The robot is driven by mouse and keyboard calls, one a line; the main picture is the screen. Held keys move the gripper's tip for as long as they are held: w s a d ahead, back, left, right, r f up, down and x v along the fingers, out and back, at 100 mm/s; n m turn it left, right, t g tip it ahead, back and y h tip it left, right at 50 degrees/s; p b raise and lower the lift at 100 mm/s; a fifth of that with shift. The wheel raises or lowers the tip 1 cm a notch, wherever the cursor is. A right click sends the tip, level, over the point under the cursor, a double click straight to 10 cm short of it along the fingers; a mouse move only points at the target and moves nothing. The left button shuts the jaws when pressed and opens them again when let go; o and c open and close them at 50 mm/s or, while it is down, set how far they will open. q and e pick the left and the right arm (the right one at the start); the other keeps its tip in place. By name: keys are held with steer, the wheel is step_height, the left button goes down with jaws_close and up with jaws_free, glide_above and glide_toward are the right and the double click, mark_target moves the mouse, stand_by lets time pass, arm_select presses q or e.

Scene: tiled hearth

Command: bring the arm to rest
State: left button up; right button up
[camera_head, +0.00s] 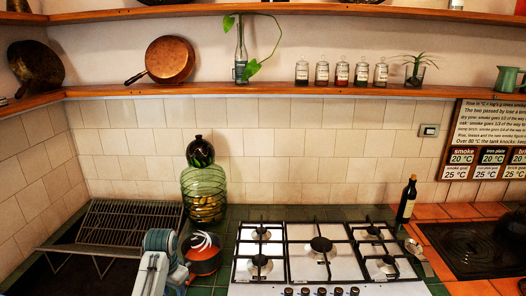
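Part of my own arm, pale white with blue-grey joints, rises into the bottom left of the head view. It stands in front of the dark basin and just left of a round orange and black pot (204,261). I can make out no fingertips on it, so its gripper does not show. My other arm is outside the view.
A wire rack (115,222) lies over a dark basin at left. A green glass jar (204,192) stands behind the pot. A white gas hob (300,270) fills the middle, with a dark bottle (407,201) to its right. A lower shelf (270,90) holds a copper pan (170,60) and small jars.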

arm_select(q)
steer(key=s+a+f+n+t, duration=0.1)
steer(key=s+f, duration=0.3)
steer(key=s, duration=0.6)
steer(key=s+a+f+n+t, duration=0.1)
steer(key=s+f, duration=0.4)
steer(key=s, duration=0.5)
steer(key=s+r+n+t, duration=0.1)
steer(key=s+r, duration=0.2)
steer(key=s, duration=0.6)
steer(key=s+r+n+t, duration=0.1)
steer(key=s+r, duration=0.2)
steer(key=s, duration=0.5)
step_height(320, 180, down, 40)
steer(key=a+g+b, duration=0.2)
steer(key=b, duration=0.6)
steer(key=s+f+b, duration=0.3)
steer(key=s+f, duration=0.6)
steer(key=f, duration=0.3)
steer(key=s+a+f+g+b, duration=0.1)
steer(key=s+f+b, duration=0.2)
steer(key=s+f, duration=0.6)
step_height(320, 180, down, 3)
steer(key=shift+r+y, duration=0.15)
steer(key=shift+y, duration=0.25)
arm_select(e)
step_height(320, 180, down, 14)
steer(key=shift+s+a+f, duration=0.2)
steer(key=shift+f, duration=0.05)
